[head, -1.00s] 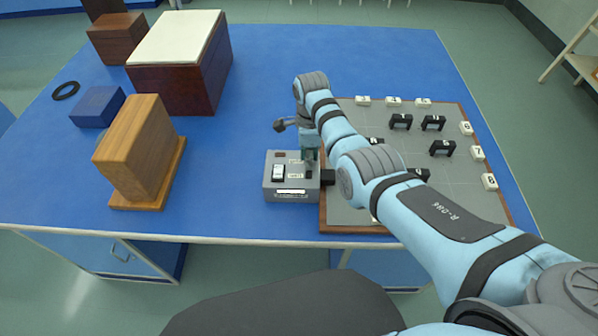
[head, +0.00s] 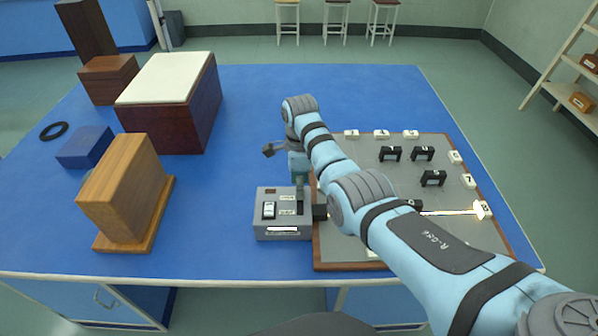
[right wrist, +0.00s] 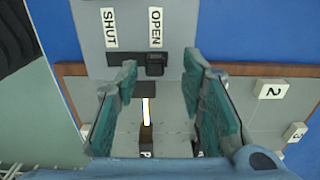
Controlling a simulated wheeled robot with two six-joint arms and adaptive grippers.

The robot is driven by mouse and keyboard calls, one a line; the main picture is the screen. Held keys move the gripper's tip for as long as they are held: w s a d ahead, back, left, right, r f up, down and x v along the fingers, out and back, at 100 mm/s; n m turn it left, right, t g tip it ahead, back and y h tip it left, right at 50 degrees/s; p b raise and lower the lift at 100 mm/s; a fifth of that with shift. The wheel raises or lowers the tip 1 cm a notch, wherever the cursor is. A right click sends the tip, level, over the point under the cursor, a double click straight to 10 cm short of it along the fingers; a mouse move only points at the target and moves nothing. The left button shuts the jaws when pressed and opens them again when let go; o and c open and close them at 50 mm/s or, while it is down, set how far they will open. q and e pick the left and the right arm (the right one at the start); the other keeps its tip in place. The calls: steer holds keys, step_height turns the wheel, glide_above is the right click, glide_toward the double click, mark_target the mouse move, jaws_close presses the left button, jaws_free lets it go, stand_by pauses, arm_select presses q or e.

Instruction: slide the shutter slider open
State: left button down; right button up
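The shutter is on a small grey box (head: 270,231) at the left edge of the grey board. In the right wrist view its black slider knob (right wrist: 155,66) sits in a dark slot under the OPEN label (right wrist: 155,27), away from the SHUT label (right wrist: 109,28). My right gripper (right wrist: 160,62) is open, with its teal fingers apart on either side of the knob; I see gaps beside it. In the head view my right gripper (head: 298,168) is over the box's back right. A bright light line (head: 448,212) runs to tile 8 (head: 482,210). My left gripper is not in view.
The grey board (head: 450,243) holds several black arch-shaped pieces and numbered white tiles. A wooden block (head: 125,190), a blue box (head: 85,147) and a white-topped box (head: 165,128) stand at the left. The blue table (head: 260,100) is clear at the back.

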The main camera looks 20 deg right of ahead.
step_height(320, 180, up, 10)
steer(key=shift+w, duration=0.1)
stand_by(0.4)
